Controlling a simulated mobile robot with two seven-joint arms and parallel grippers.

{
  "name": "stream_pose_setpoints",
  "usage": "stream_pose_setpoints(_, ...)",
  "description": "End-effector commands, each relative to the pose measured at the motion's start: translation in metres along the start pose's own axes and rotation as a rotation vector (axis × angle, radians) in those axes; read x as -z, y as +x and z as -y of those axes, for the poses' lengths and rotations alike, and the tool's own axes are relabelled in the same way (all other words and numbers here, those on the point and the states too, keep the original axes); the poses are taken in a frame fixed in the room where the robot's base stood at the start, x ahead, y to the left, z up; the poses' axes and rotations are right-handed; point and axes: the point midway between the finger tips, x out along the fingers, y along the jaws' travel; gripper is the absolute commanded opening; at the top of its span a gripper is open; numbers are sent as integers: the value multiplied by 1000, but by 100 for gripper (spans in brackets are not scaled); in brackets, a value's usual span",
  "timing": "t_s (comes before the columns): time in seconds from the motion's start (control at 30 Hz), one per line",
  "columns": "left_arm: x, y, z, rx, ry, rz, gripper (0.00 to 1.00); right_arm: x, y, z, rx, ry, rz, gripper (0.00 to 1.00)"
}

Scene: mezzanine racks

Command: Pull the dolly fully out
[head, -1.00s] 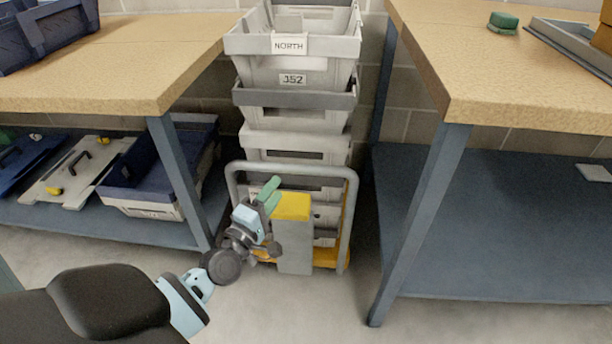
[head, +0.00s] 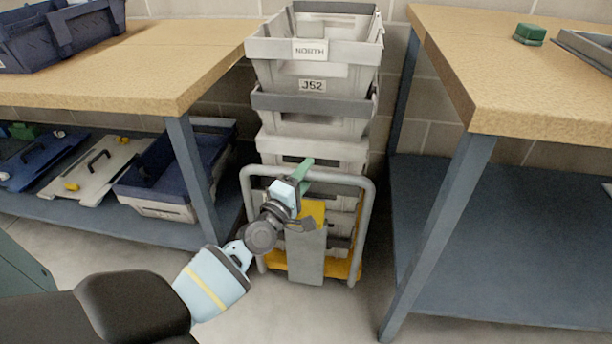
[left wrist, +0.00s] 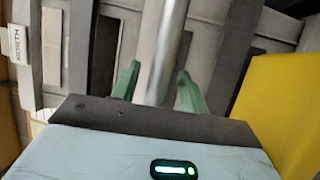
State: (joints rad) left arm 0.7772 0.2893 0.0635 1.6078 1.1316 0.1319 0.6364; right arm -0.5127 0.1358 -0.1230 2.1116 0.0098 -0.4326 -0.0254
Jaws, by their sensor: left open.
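The dolly stands on the floor between two workbenches, with a grey tubular handle (head: 366,215) at its front and an orange base (head: 343,269). It carries a tall stack of grey crates (head: 318,75); the top one is labelled NORTH. My left gripper (head: 303,170) is at the handle's top bar, its green fingers open. In the left wrist view the bar (left wrist: 168,50) runs between the two open fingers (left wrist: 158,80), with a gap visible on the right side. The gripper and forearm hide part of the dolly's front. My right gripper is not in view.
Bench legs stand close on both sides, left (head: 190,175) and right (head: 440,230). A yellow-topped grey panel (head: 308,255) rises at the dolly's front. Crates and lids lie on the left lower shelf (head: 130,226). The floor in front is clear.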

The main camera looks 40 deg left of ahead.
Motion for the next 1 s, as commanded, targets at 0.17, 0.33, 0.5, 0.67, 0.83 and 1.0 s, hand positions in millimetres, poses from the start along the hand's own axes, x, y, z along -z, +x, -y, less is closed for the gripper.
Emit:
stream_pose_setpoints(0.17, 0, 2, 0, 0, 0, 0, 44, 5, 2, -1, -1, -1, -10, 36)
stream_pose_setpoints(0.33, 0, 1, 0, 0, 0, 0, 35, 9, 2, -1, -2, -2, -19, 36)
stream_pose_setpoints(0.5, 0, 1, 0, 0, 0, 0, 13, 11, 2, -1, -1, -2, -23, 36)
stream_pose_setpoints(0.67, 0, 1, 0, 0, 0, 0, 0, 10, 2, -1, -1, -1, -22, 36)
stream_pose_setpoints(0.83, 0, 1, 0, 0, 0, 0, 0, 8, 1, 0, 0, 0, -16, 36)
stream_pose_setpoints(1.0, -3, -6, -2, 1, -1, 0, 0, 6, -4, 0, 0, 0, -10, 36)
